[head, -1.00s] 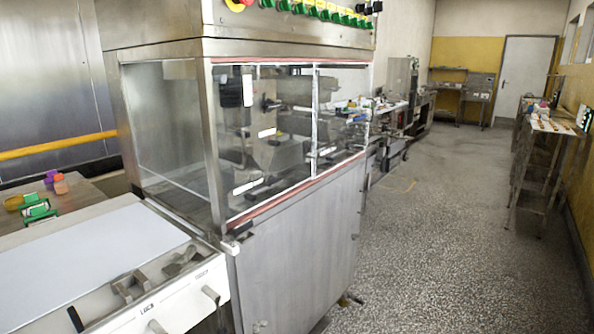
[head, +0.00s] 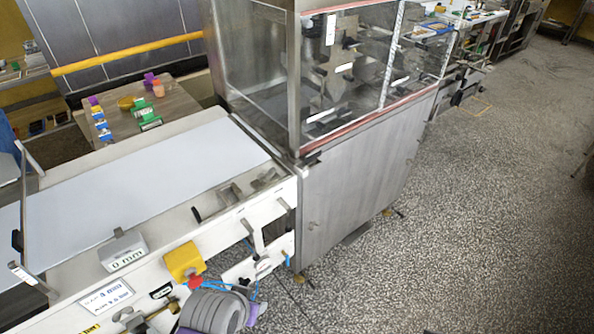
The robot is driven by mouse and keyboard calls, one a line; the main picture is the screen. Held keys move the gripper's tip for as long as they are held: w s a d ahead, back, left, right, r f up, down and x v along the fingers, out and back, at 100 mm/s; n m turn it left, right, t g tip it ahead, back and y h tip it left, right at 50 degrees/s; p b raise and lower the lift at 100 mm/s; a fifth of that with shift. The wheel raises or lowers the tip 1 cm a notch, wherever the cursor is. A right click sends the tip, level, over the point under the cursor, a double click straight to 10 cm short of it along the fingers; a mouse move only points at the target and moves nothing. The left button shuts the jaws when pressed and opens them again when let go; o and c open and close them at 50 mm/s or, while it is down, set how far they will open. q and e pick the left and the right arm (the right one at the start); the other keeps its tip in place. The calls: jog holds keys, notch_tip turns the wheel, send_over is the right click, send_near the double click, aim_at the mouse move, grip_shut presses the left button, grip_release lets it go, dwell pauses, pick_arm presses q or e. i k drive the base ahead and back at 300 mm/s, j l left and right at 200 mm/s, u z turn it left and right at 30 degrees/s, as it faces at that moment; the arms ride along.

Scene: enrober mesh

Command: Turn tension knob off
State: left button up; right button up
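The white conveyor frame (head: 70,262) carries a pale belt (head: 150,180) and runs from lower left to the steel cabinet. On its front side are a handle-like lever (head: 253,236) and a second lever (head: 283,207) nearer the cabinet. I cannot tell which fitting is the tension knob, or its setting; no label reading tension is legible. A small box on the frame reads "0 mm" (head: 125,258).
A steel cabinet (head: 350,200) with clear panels stands beyond the conveyor. A table (head: 175,110) holds coloured items behind. Speckled floor (head: 480,220) is free at right.

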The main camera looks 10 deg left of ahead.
aim_at(243, 282)
jog(key=k+l+u, duration=0.15)
jog(key=l+u, duration=0.25)
jog(key=k+l+u, duration=0.2)
jog(key=u, duration=0.2)
jog(key=k+l+u, duration=0.25)
jog(key=u, duration=0.2)
